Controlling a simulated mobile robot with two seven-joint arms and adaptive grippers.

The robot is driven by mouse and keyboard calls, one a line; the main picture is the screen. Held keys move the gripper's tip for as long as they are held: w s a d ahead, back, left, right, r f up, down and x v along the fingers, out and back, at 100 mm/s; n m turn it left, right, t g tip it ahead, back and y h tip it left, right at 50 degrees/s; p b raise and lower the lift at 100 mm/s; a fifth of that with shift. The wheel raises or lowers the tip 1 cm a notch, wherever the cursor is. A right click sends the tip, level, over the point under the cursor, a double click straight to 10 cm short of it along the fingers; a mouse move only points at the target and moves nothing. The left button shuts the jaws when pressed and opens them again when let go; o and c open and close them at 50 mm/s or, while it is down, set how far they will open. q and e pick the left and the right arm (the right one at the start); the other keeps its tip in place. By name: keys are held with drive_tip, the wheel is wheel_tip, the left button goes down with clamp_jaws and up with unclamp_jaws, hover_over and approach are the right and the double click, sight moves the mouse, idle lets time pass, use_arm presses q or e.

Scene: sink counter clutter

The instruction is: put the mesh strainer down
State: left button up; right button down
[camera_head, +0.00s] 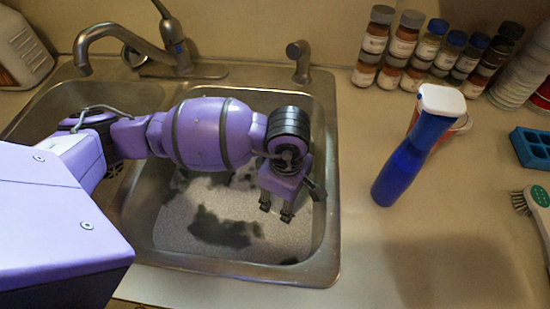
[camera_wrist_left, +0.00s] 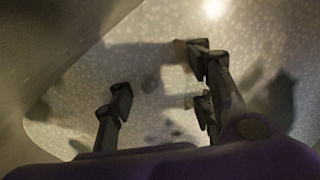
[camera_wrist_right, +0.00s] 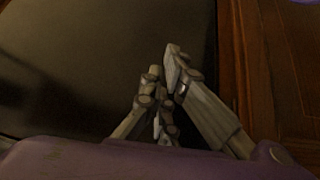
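I cannot make out the mesh strainer in any view. My left gripper (camera_head: 277,208) points down into the right sink basin (camera_head: 328,170), near its right wall. In the left wrist view the fingers of this gripper (camera_wrist_left: 161,82) stand wide apart, with the speckled basin floor showing between them and nothing clearly held. My right gripper (camera_wrist_right: 164,72) shows only in the right wrist view. Its fingers are close together at the tips with nothing seen between them, beside a dark panel and brown wood.
Several spice jars (camera_head: 403,45) line the back. The faucet (camera_head: 130,38) rises behind the basins. A blue tray (camera_head: 533,146) and a brush (camera_head: 538,200) lie far right. The front right counter is clear.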

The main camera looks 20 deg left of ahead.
use_arm(q)
drive_tip(key=shift+o, duration=1.3)
drive_tip(key=shift+r, duration=0.15)
drive_tip(key=shift+w+r, duration=0.1)
drive_tip(key=shift+r, duration=0.25)
wheel_tip(320, 180, up, 12)
drive_tip(key=shift+f+p, duration=0.25)
drive_tip(key=shift+p, duration=0.05)
